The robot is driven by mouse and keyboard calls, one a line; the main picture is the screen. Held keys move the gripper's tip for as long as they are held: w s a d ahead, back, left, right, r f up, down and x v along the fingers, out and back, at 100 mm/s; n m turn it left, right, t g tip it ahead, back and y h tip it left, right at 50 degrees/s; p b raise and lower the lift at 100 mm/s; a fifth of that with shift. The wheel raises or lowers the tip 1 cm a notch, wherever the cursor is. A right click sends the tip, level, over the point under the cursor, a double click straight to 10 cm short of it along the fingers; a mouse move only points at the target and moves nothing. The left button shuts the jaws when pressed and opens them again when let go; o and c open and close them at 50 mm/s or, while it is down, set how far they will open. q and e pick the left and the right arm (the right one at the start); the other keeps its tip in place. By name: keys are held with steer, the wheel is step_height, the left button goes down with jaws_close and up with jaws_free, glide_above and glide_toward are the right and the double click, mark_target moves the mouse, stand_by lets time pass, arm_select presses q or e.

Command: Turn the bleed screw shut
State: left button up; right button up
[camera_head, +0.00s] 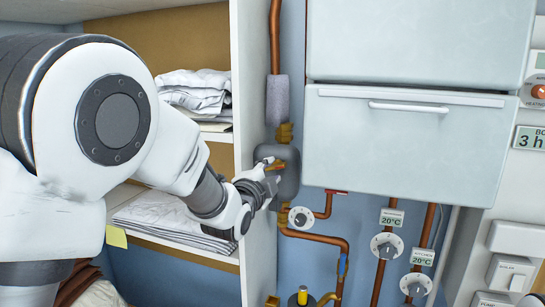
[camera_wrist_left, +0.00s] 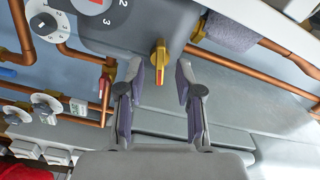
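The bleed screw appears to be the small brass-yellow wing piece (camera_wrist_left: 160,56) sticking out from the grey pump body (camera_wrist_left: 130,28) in the left wrist view. In the head view, a yellow piece (camera_head: 274,166) shows on the pump body (camera_head: 291,182), partly hidden by my left gripper (camera_head: 263,184). In the left wrist view, my left gripper (camera_wrist_left: 160,76) is open, one dark finger on each side of the yellow piece. The piece lies between the fingertips, with visible gaps to both. My right gripper is in neither view.
Copper pipes (camera_head: 316,238) and several white dials (camera_head: 386,246) lie right of and below the pump. A light-blue cabinet drawer (camera_head: 405,150) juts out at the upper right. Shelves with folded linen (camera_head: 172,214) stand on the left, behind my left arm.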

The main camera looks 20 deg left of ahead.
mark_target(274, 165)
arm_select(q)
steer(key=w, duration=0.3)
steer(key=shift+w+f+p, duration=0.2)
steer(key=shift+p, duration=0.15)
steer(key=shift+s+d+r, duration=0.15)
steer(key=shift+s+r, duration=0.05)
steer(key=shift+s, duration=0.2)
steer(key=shift+s+d+r, duration=0.1)
steer(key=shift+s+r, duration=0.1)
steer(key=shift+s, duration=0.2)
steer(key=shift+c, duration=0.3)
jaws_close()
steer(key=shift+w, duration=0.15)
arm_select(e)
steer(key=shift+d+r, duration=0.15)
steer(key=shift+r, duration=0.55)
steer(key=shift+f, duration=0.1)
